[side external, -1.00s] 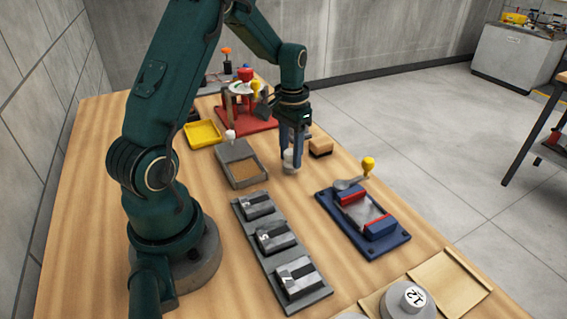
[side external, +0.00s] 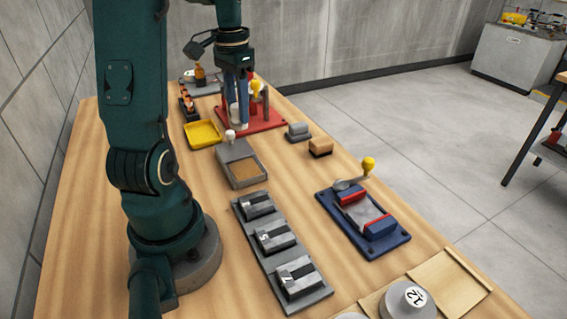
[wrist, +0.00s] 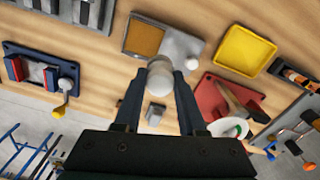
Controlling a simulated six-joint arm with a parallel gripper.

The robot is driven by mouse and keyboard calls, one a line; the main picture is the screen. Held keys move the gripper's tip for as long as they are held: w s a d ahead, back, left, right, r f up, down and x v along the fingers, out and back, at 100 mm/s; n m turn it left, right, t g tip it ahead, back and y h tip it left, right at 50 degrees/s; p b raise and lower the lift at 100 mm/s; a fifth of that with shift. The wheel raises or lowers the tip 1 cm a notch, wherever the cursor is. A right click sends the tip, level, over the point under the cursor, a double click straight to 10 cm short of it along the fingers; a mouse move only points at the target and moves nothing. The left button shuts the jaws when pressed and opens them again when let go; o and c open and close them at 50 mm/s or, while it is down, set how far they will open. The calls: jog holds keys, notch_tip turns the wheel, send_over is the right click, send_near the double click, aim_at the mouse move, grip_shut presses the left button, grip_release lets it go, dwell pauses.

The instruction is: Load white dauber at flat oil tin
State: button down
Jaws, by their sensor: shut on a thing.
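My gripper (side external: 237,110) is shut on a pale white cylinder, which looks like the white dauber (wrist: 159,73). In the side view the dauber (side external: 236,114) hangs upright between the fingers, in front of the red base. A shallow yellow tray, which looks like the flat oil tin (side external: 202,134), sits on the bench left of and nearer than my gripper. The tin (wrist: 246,50) is right of the dauber in the wrist view. The dauber appears raised and apart from the tin. Its lower end is partly hidden by the fingers.
A grey box with a tan bed (side external: 243,170) and a white knob (side external: 230,134) stands close to the tin. The red-based fixture (side external: 263,124) with a yellow knob is behind. A small grey block (side external: 298,131) and a tan-topped block (side external: 320,147) stand right, with a blue vise (side external: 364,222) nearer.

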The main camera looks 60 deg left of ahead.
jog(key=shift+s+a+r, duration=0.1)
jog(key=shift+s, duration=0.1)
jog(key=c, duration=1.4)
grip_release()
grip_shut()
jog(key=shift+d+f, duration=0.25)
jog(key=shift+f, duration=0.15)
jog(key=shift+s+d+f, duration=0.1)
jog(key=shift+d+f, duration=0.45)
jog(key=shift+f, duration=0.7)
jog(key=shift+s+d+f, duration=0.1)
jog(key=shift+d+f, duration=0.4)
jog(key=shift+f, duration=0.7)
jog(key=shift+d+f, duration=0.55)
jog(key=shift+f, duration=0.7)
jog(key=shift+f, duration=0.55)
